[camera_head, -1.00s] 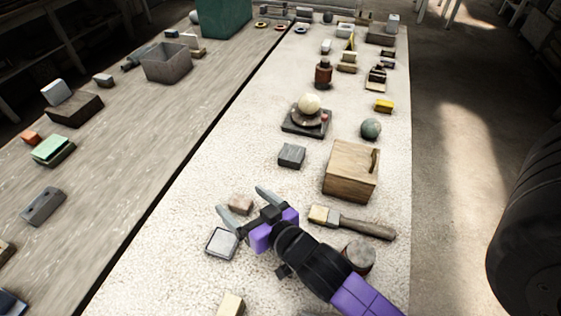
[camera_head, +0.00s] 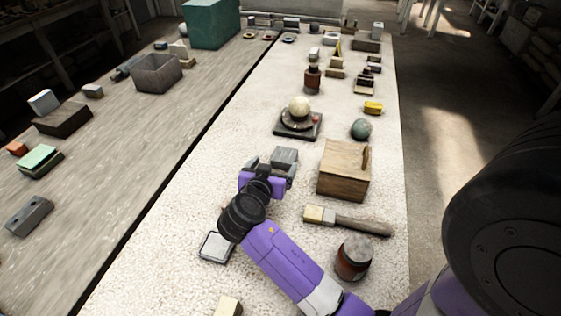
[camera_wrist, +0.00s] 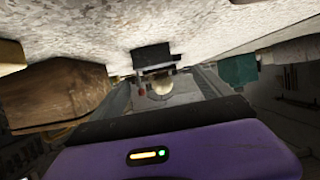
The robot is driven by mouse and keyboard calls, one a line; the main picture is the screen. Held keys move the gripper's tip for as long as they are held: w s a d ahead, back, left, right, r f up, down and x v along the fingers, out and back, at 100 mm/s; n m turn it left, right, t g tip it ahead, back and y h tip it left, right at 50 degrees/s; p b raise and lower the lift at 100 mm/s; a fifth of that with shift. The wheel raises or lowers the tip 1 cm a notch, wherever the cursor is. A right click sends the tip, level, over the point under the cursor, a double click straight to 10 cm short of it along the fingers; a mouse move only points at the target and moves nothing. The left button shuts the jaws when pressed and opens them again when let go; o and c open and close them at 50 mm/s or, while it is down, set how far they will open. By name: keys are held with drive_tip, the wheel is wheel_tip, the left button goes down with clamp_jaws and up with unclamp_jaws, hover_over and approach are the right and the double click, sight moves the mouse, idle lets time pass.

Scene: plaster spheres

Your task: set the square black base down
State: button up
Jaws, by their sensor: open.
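The square black base (camera_head: 284,131) lies flat on the pale tabletop in the head view. A round dish and a cream sphere (camera_head: 299,106) sit on it, with a small red piece at its right. In the wrist view, which looks upside down, my open jaws (camera_wrist: 163,90) frame the sphere (camera_wrist: 162,88).
A wooden box (camera_head: 343,173) stands right of my gripper, with a brush (camera_head: 348,220) and a jar (camera_head: 354,259) nearer. A green ball (camera_head: 361,129) lies right of the base. A shallow square tray (camera_head: 215,247) lies beside my arm. The tabletop left of the base is clear.

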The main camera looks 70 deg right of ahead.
sight(285, 154)
drive_tip(key=shift+s+d+f+m, duration=0.1)
drive_tip(key=shift+s+f+m, duration=0.05)
drive_tip(key=shift+s+m, duration=0.2)
drive_tip(key=shift+d+f, duration=0.1)
drive_tip(key=shift+d, duration=0.25)
drive_tip(key=shift+p+x, duration=1)
drive_tip(key=shift+x, duration=2.35)
drive_tip(key=shift+s, duration=0.1)
clamp_jaws()
